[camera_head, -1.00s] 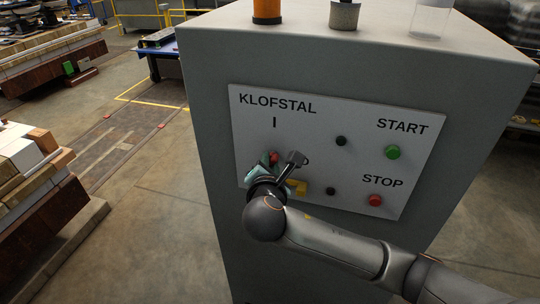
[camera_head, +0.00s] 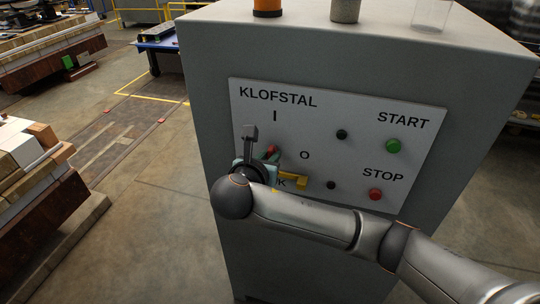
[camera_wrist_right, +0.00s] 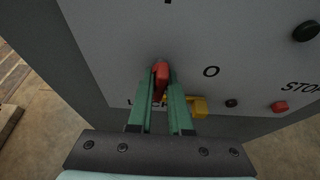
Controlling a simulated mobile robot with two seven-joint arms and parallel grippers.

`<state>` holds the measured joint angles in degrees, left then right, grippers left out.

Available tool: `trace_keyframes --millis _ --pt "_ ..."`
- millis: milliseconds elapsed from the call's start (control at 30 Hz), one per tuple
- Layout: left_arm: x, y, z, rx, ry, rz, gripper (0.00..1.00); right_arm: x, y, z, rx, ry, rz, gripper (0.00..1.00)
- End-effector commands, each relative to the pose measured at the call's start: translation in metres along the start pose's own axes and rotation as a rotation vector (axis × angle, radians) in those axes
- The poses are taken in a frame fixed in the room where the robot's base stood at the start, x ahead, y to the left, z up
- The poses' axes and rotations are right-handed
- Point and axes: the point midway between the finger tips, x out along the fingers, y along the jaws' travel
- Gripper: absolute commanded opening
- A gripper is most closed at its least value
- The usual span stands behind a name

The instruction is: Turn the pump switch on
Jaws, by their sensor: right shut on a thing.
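The pump switch is a red knob (camera_head: 271,151) on the white panel below the "I" mark, at the panel's left. In the right wrist view the red knob (camera_wrist_right: 161,76) sits between the two green fingers of my right gripper (camera_wrist_right: 164,85), which are shut on it. In the head view my right gripper (camera_head: 262,158) is partly hidden behind my own wrist. The knob's handle appears close to upright, pointing near the "I". The "O" mark is to its right. My left gripper is not in view.
The panel (camera_head: 335,105) also bears a green START button (camera_head: 393,146), a red STOP button (camera_head: 375,194), two black knobs and a yellow part (camera_head: 293,180) below right of the switch. The grey cabinet (camera_head: 208,120) stands on open floor. Stacked blocks lie at left.

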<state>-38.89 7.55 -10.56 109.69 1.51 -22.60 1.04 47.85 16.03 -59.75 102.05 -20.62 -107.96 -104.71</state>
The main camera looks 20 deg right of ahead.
Motion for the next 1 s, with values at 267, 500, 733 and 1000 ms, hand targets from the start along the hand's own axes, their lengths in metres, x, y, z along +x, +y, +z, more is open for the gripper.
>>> trace_keyframes --millis 267,500,733,1000 --pt "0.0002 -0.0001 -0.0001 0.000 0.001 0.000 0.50 0.0000 0.0000 -0.0032 -0.023 0.006 -0.008 0.00" --pt "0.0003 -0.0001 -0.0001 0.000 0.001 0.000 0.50 0.0001 -0.0001 -0.0035 -0.022 0.007 -0.008 0.00" --pt "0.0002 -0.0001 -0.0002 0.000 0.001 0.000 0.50 0.0000 0.0000 -0.0022 -0.019 0.004 -0.007 0.41" --pt "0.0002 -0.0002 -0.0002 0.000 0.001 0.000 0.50 -0.0004 0.0001 -0.0010 -0.017 0.002 -0.007 0.45"
